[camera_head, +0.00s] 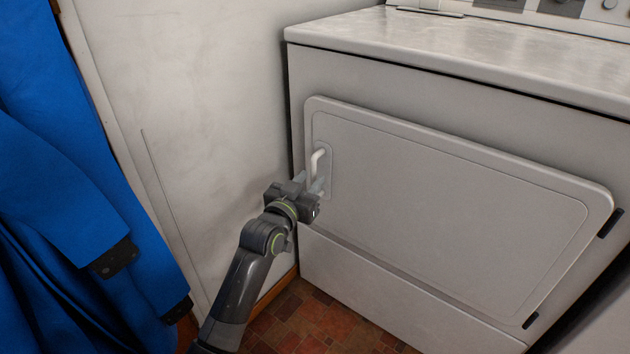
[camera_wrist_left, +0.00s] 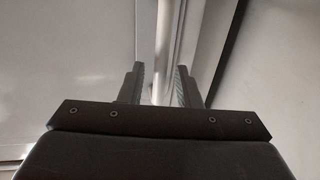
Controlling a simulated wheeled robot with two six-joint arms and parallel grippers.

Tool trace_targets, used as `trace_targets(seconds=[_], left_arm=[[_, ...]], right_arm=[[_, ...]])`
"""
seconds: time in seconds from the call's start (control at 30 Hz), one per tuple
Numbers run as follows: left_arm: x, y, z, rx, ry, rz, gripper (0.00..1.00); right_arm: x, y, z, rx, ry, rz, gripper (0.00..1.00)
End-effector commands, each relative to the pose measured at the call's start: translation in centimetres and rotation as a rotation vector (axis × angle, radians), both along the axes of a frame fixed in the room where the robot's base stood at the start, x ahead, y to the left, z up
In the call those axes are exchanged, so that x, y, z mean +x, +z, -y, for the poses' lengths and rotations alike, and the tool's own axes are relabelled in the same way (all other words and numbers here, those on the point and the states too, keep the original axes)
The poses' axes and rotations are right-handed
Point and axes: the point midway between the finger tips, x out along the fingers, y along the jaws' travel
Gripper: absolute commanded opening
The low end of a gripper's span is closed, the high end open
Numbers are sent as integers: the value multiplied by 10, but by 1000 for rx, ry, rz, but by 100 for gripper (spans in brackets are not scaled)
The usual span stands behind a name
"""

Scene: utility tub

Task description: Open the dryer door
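The dryer door (camera_head: 460,200) is a pale panel with rounded corners, and it looks closed against the dryer front. Its white handle (camera_head: 317,160) is an upright bar near the door's left edge. My left gripper (camera_head: 317,185) is at the lower part of this handle. In the left wrist view, its two dark fingers stand apart, with the handle bar (camera_wrist_left: 163,45) between them. A gap shows on the left side of the bar; whether the right finger touches it I cannot tell. My right gripper is not in view.
The white dryer body (camera_head: 400,300) stands beside a pale wall (camera_head: 200,110). Dark hinges (camera_head: 610,222) sit on the door's right edge. Blue cloth (camera_head: 60,190) hangs at the left. The reddish tiled floor (camera_head: 310,325) in front looks clear where visible.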

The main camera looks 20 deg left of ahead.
Motion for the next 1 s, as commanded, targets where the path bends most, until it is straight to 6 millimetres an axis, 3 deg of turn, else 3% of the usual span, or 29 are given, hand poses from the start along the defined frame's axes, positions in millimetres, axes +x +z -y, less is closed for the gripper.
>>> trace_targets(seconds=[0.23,0.6,0.83,1.0], left_arm=[[25,-1,4,0,0,1,30],[29,0,4,0,0,1,30],[28,0,4,-1,0,0,0],[28,0,4,-1,0,0,0]], right_arm=[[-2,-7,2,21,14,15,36],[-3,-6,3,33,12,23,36],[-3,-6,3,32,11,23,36],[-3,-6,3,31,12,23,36]])
